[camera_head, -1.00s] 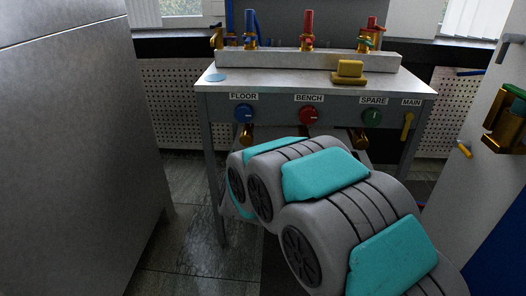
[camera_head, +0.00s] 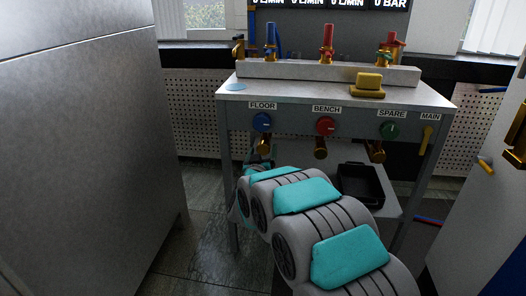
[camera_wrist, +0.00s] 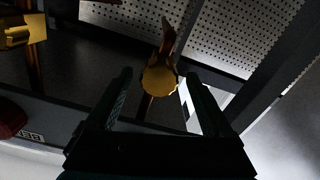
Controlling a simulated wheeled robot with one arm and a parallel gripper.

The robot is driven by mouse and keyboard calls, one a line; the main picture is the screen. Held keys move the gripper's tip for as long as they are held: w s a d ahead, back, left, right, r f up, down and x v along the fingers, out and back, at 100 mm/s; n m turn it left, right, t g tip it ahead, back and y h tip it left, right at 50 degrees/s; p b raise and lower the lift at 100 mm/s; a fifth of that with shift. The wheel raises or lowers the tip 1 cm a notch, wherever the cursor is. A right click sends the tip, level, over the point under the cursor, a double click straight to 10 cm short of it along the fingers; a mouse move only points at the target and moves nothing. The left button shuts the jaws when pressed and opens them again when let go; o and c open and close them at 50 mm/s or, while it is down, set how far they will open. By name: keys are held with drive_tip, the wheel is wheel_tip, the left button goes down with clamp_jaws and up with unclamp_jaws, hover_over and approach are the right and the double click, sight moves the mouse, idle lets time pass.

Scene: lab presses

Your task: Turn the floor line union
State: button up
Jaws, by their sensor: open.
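The floor line union (camera_head: 264,146) is a brass fitting below the blue knob (camera_head: 262,122) and the FLOOR label. In the wrist view, which is upside down, the union's round yellow-brass end (camera_wrist: 160,81) shows between the fingertips of my gripper (camera_wrist: 157,76). My gripper is open, one dark finger on each side of the union, with visible gaps. Whether the fingers reach around its depth is unclear. In the head view my arm hides the gripper.
The bench union (camera_head: 320,148) and spare union (camera_head: 376,151) hang to the right under the same panel. A black tray (camera_head: 361,184) sits on the lower shelf. A grey cabinet (camera_head: 85,140) stands at left. A yellow MAIN lever (camera_head: 425,140) is at right.

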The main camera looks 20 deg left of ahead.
drive_tip(key=shift+w+a, duration=0.1)
drive_tip(key=shift+w, duration=0.3)
clamp_jaws()
drive_tip(key=shift+f+m+b, duration=0.1)
drive_tip(key=shift+m+b, duration=0.5)
drive_tip(key=shift+m, duration=0.5)
drive_tip(key=shift+m+b, duration=0.45)
drive_tip(key=shift+m, duration=0.75)
